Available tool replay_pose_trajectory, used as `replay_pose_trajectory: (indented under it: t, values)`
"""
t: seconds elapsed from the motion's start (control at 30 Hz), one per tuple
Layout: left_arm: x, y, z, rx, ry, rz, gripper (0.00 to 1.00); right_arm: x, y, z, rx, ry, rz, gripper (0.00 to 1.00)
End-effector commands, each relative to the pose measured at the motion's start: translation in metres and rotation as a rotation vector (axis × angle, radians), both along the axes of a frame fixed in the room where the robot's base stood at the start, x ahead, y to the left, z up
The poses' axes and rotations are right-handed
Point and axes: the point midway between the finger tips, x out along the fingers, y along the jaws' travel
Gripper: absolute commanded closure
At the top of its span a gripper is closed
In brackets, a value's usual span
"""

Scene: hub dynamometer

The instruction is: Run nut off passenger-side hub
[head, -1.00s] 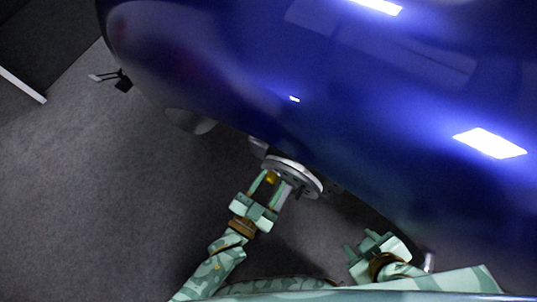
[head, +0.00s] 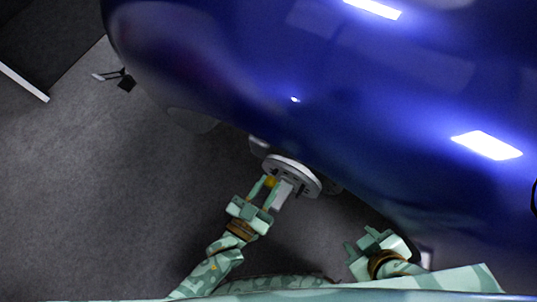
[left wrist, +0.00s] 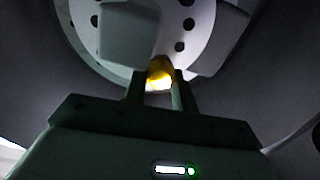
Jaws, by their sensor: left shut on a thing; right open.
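The hub (head: 294,174) is a pale grey disc below the side of the blue car; its face with several dark holes fills the top of the left wrist view (left wrist: 198,22). My left gripper (head: 268,188) is at the hub face. It is shut on a small yellow nut (left wrist: 160,72), which also shows in the head view (head: 270,182). A pale grey block (head: 283,194) sticks out from the hub beside the gripper; it also shows in the left wrist view (left wrist: 127,34). Whether the nut touches the hub is unclear. My right gripper (head: 358,240) is open and empty, to the right.
The blue car body (head: 300,70) fills the top and right and overhangs the hub. A small dark object with a pale rod (head: 125,82) is at the upper left. Grey floor (head: 100,200) is clear at the left.

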Motion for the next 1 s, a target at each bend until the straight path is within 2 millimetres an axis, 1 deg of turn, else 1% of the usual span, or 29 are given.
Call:
replay_pose_trajectory:
  t: [0.7,1.0]
  values:
    - [-0.033,0.025,0.001,0.001,-0.004,0.001,1.00,0.002,0.000,0.010,0.000,-0.013,0.000,0.56]
    - [-0.037,0.028,0.001,0.000,-0.003,0.002,1.00,0.002,0.000,0.010,0.000,-0.014,0.000,0.56]
